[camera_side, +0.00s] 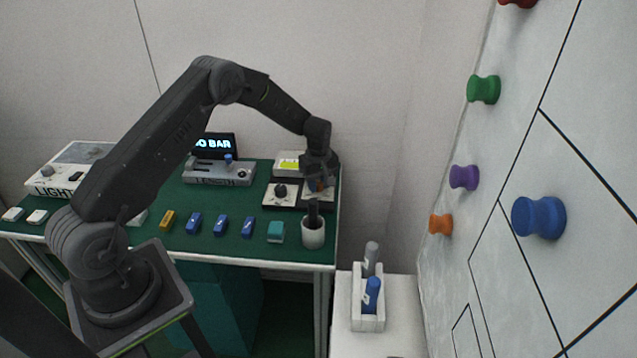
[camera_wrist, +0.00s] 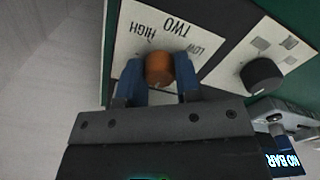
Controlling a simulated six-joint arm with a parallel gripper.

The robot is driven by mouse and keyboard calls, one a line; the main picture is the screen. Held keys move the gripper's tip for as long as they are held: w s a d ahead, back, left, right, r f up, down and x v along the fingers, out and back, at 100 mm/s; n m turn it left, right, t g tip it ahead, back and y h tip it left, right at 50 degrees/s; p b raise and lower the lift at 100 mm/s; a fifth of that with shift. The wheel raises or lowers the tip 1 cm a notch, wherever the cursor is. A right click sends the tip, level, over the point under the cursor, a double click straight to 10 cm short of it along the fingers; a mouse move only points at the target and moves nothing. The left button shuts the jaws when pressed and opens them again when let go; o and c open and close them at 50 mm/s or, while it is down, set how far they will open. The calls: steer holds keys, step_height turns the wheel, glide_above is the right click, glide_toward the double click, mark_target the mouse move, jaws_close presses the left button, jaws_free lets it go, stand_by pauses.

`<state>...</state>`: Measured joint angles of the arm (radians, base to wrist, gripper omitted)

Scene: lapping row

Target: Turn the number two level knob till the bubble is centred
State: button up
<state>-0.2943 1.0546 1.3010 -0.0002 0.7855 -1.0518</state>
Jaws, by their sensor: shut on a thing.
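The number two level knob (camera_wrist: 159,68) is a round orange-brown knob on a white plate (camera_wrist: 128,45) marked TWO, HIGH and LOW. In the wrist view my gripper (camera_wrist: 158,78) has its blue fingers on both sides of this knob, shut on it. In the side view my gripper (camera_side: 319,183) reaches down at the bench's right back corner and mostly hides the knob and plate. A yellow-green vial (camera_side: 289,162) shows on a pale block just behind; its bubble is too small to make out.
A black knob (camera_wrist: 262,77) sits on the neighbouring plate. Several small blocks line the green bench's front.

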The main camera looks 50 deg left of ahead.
steer(key=shift+c, duration=0.6)
steer(key=shift+m, duration=0.3)
steer(key=m, duration=1)
steer(key=shift+m, duration=2)
steer(key=o, duration=0.9)
